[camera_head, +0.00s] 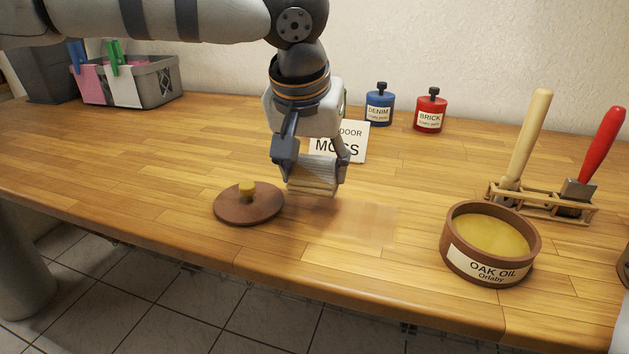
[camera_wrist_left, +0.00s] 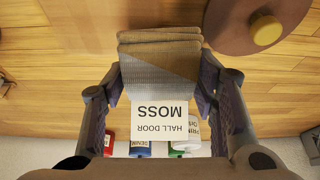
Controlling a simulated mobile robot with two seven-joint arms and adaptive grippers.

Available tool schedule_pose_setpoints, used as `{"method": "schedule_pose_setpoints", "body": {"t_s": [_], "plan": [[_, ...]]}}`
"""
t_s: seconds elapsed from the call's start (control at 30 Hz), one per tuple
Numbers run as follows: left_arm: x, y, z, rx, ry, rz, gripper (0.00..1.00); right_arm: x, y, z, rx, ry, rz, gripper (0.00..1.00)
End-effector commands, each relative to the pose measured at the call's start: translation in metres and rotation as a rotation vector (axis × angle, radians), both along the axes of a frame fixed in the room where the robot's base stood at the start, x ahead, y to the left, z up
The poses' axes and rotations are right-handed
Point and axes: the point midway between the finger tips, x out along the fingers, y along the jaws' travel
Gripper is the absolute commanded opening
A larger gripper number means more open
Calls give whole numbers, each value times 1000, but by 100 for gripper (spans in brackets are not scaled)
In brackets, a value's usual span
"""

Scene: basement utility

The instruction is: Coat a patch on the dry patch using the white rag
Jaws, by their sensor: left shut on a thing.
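My left gripper (camera_head: 314,168) is shut on the white rag (camera_head: 313,180), a folded pad held above the bench. In the left wrist view the rag (camera_wrist_left: 160,65) sits between the fingers, grey-white with a tan-brown part at its folded end. The dry patch (camera_head: 365,222) is a paler, dull area of wood, just right of and nearer than the rag. A round wooden tub (camera_head: 456,262) labelled OAK OIL stands open to the right, with yellow oil (camera_head: 492,234) inside. Its brown lid (camera_head: 233,208) with a yellow knob lies left of the rag. My right gripper is out of view.
A white card (camera_head: 352,142) reading MOSS stands behind the gripper. Blue DENIM (camera_head: 379,108) and red BRICK (camera_head: 430,113) pots stand at the wall. A rack (camera_head: 538,203) holds two handled tools at right. A grey basket (camera_head: 155,86) is back left.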

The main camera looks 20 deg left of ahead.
Motion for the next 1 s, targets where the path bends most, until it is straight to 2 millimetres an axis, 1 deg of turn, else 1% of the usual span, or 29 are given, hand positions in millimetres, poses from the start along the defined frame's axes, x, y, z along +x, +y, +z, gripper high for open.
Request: {"method": "schedule_pose_setpoints", "body": {"t_s": [0.1, 0.2, 0.53, 0.63, 0.8, 1.0], "plan": [[0, 0, 15, 0, -2, 0, 30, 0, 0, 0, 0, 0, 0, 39], [0, 0, 21, 0, 0, 0, 30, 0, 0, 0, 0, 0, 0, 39], [0, 0, 23, -1, 0, 0, 30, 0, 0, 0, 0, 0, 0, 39], [0, 0, 31, 0, -2, 0, 30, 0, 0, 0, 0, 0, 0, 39], [0, 0, 50, 0, -1, 0, 30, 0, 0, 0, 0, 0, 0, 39], [0, 0, 52, 0, 0, 0, 30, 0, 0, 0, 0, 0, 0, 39]]}}
